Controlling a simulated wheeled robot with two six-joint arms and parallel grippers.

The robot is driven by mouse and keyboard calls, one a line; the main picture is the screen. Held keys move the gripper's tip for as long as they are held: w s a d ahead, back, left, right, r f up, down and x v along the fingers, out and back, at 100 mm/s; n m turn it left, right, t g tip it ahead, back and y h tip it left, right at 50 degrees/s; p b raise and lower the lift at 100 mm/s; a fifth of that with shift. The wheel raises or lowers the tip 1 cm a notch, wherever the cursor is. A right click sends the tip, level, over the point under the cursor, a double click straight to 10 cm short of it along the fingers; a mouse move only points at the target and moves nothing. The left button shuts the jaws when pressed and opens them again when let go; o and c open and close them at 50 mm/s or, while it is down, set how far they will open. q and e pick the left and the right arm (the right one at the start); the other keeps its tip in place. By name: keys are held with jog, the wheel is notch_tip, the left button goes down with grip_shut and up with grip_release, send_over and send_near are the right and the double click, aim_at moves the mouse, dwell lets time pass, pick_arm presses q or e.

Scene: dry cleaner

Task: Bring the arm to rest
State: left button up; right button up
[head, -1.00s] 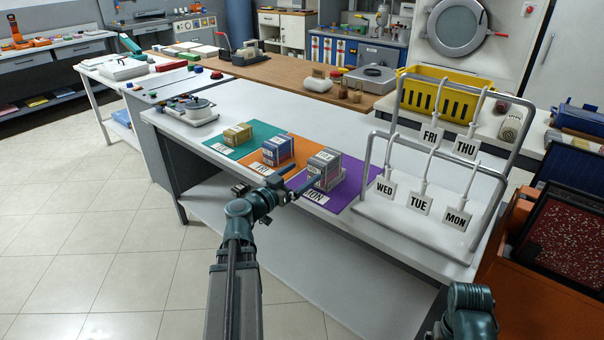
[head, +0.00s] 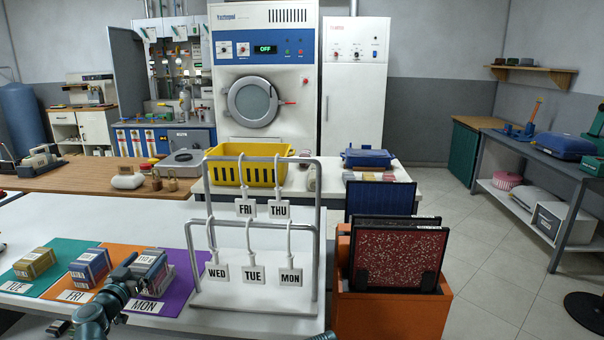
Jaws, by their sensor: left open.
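My left arm comes in at the lower left, and its gripper (head: 102,300) is open near the front edge of the white counter (head: 120,212). Its jaws are in front of the grey-topped bundle (head: 152,272) on the purple mat (head: 184,268), labelled MON; I cannot tell whether they touch it. Nothing shows held between them. A blue-grey bundle (head: 90,268) sits on the orange mat (head: 115,253), labelled FRI. A tan bundle (head: 34,263) sits on the teal mat (head: 72,250), labelled TUE. My right gripper is out of view.
A metal rack (head: 318,215) with hanging tags WED, TUE, MON, FRI and THU stands right of the mats. An orange bin (head: 385,318) with framed panels is beside the counter. A yellow basket (head: 228,173) stands behind.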

pick_arm(q)
jog(key=shift+w+f, duration=0.2)
jog(key=shift+r, duration=0.15)
